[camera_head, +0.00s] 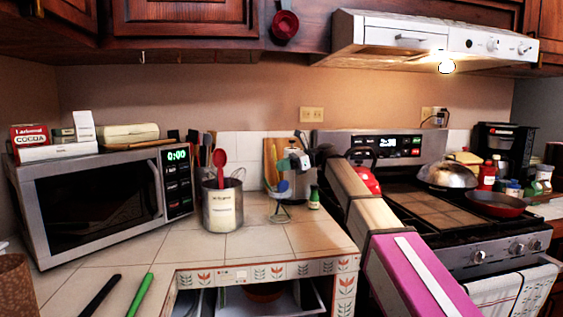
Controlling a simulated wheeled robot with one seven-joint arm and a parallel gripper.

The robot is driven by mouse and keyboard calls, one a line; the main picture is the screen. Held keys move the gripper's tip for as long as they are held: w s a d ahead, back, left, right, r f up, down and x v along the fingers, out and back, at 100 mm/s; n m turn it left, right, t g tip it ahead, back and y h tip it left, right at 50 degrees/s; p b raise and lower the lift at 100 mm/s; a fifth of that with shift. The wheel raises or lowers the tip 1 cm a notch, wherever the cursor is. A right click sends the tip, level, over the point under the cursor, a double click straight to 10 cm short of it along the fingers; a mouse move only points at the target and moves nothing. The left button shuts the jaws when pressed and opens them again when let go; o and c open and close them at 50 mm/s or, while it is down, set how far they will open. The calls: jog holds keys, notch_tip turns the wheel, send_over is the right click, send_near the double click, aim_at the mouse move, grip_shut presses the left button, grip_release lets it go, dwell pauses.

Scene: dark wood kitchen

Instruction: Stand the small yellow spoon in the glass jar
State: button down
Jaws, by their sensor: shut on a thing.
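A small clear glass jar (280,213) stands on the tiled counter, right of the steel utensil crock. A blue spoon-like piece (282,187) and a thin green piece stand up in it. My arm reaches in from the lower right, and my gripper (297,163) is above and slightly right of the jar, apart from it. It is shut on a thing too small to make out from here. I cannot pick out the small yellow spoon clearly; the gripper and arm may hide it.
The steel crock (222,206) with a red spoon stands left of the jar. A small green bottle (314,197) stands close on its right. A microwave (95,197) fills the left, the stove (435,205) the right. A black and a green utensil lie on the front counter.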

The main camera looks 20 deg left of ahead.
jog(key=shift+d+f, duration=0.15)
jog(key=shift+f, duration=1.7)
jog(key=c, duration=1.2)
grip_release()
jog(key=shift+o, duration=0.2)
jog(key=shift+w, duration=0.1)
jog(key=v, duration=1)
jog(key=shift+d, duration=0.35)
